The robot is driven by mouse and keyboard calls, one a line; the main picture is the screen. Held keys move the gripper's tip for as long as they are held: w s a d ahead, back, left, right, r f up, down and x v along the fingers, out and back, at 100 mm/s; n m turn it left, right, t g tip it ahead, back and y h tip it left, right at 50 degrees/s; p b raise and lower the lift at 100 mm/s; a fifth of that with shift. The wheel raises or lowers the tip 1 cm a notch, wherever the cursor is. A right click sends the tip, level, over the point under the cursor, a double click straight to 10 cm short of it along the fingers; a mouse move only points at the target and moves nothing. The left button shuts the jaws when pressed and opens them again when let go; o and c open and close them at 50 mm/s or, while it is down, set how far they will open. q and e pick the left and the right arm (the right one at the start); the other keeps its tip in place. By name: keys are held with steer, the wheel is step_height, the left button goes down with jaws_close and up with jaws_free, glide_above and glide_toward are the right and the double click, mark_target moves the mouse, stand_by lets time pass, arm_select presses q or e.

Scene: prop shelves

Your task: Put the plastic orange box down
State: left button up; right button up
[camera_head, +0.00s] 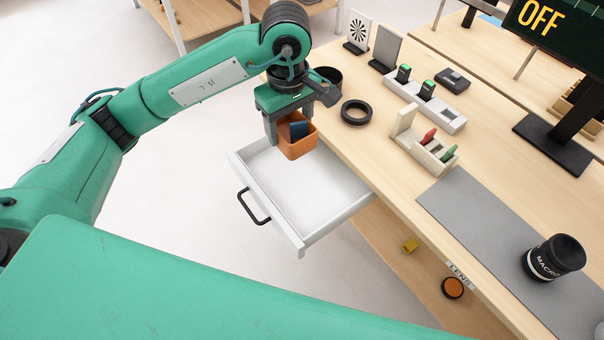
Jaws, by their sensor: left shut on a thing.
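The plastic orange box (298,149) is a small open-topped box with a dark blue item (299,130) inside. My left gripper (287,122) points down and is shut on the box, seemingly by its wall. The box shows over the back part of an open white drawer (300,190). I cannot tell whether its bottom touches the drawer floor. The rest of the drawer floor that I see is bare. My right gripper is not in view.
The wooden table (395,180) right of the drawer holds a black ring (356,113), a white card holder (424,150), a charger tray (425,104), a grey mat (490,230) and a black MACRO lens (553,258). A black handle (254,208) sticks out from the drawer front.

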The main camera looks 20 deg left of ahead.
arm_select(q)
step_height(320, 180, down, 13)
steer(key=shift+f+p, duration=0.15)
steer(key=shift+p, duration=0.15)
steer(key=shift+f, duration=0.5)
step_height(320, 180, down, 4)
steer(key=shift+r, duration=0.25)
steer(key=shift+f, duration=0.15)
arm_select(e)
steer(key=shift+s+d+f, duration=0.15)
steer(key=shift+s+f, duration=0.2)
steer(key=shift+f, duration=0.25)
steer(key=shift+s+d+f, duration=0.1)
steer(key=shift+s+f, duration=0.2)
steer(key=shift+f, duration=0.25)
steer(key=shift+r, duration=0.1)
arm_select(q)
steer(key=shift+f, duration=0.1)
steer(key=o, duration=1)
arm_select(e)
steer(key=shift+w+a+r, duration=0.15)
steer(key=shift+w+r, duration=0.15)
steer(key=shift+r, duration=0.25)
